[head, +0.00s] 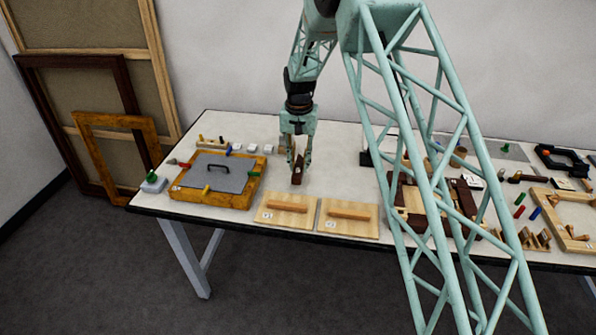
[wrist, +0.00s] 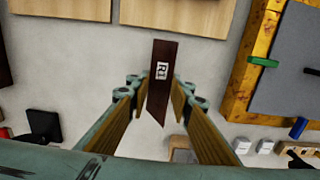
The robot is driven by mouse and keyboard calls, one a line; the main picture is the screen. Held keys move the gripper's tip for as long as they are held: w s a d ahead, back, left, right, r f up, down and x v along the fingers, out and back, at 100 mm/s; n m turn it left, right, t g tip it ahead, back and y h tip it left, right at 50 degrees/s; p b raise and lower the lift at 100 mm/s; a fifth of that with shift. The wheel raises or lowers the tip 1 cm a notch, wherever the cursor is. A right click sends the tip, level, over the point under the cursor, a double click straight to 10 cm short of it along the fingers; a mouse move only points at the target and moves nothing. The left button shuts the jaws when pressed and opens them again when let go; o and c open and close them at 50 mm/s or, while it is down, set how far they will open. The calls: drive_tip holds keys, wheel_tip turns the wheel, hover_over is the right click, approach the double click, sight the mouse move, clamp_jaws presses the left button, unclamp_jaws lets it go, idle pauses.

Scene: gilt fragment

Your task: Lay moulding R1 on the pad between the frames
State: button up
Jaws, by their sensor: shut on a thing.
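Moulding R1 (wrist: 163,62) is a short dark brown strip with a white R1 label and a slanted end. My gripper (wrist: 159,88) is shut on it, with a wood-coloured finger pad on each side. In the head view the moulding (head: 298,173) hangs below my gripper (head: 298,155), over the table between the gilt frame (head: 237,197) on the left and the dark frame (head: 457,188) on the right. I cannot tell whether its lower end touches the table. I cannot clearly make out a separate pad there. My arm partly hides the dark frame.
Two wooden boards with bar handles, a left one (head: 286,210) and a right one (head: 348,218), lie along the table's front edge. Bare table lies around the moulding.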

sight(298, 166)
drive_tip(key=shift+w+a+f, duration=0.1)
drive_tip(key=shift+w+a, duration=0.1)
drive_tip(key=shift+a, duration=0.05)
drive_tip(key=shift+f, duration=1.7)
drive_tip(key=shift+f, duration=0.15)
drive_tip(key=o, duration=0.9)
drive_tip(key=shift+r, duration=0.2)
drive_tip(key=shift+r, duration=5.95)
